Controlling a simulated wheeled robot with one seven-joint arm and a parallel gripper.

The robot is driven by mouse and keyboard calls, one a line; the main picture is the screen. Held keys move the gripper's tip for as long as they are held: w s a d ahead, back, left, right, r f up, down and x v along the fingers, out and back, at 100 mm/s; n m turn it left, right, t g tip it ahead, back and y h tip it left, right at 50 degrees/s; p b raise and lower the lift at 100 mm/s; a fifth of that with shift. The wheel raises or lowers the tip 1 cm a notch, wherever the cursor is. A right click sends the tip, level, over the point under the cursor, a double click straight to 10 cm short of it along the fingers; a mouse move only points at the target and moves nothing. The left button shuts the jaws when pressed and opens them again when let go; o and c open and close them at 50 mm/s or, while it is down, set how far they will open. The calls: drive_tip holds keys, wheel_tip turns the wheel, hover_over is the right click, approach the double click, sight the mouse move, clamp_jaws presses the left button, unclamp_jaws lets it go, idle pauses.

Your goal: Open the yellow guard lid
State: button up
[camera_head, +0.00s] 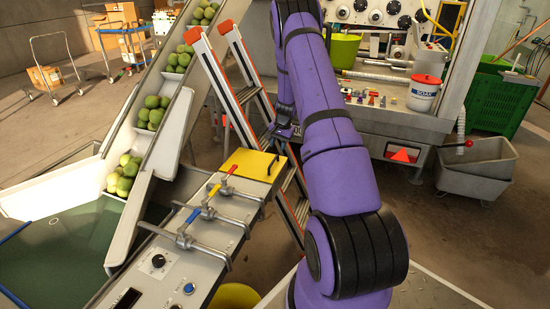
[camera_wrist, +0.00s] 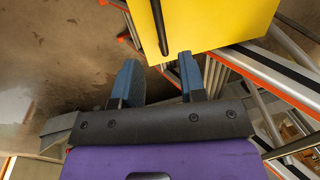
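The yellow guard lid (camera_head: 250,163) lies flat and looks closed at the far end of the grey control panel (camera_head: 215,250). In the wrist view the yellow lid (camera_wrist: 205,20) fills the top centre. Its dark bar handle (camera_head: 271,167) stands at the lid's right edge; the handle (camera_wrist: 158,28) also shows in the wrist view, ahead of the gap between my fingers. My gripper (camera_wrist: 158,75) is open with nothing between its fingers. In the head view my gripper (camera_head: 282,128) is beside the lid's far right corner, partly hidden by my arm.
Clamp valves with red, yellow and blue handles (camera_head: 208,212) sit on the panel near the lid. An orange-and-grey ladder (camera_head: 245,85) stands close behind. A conveyor with green fruit (camera_head: 150,110) runs at left. Open floor (camera_head: 480,235) lies to the right.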

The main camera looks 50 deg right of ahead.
sight(274, 160)
drive_tip(key=f, duration=0.2)
drive_tip(key=w+f, duration=0.1)
drive_tip(key=f, duration=0.4)
drive_tip(key=shift+w+a+f, duration=0.15)
drive_tip(key=shift+a, duration=0.2)
clamp_jaws()
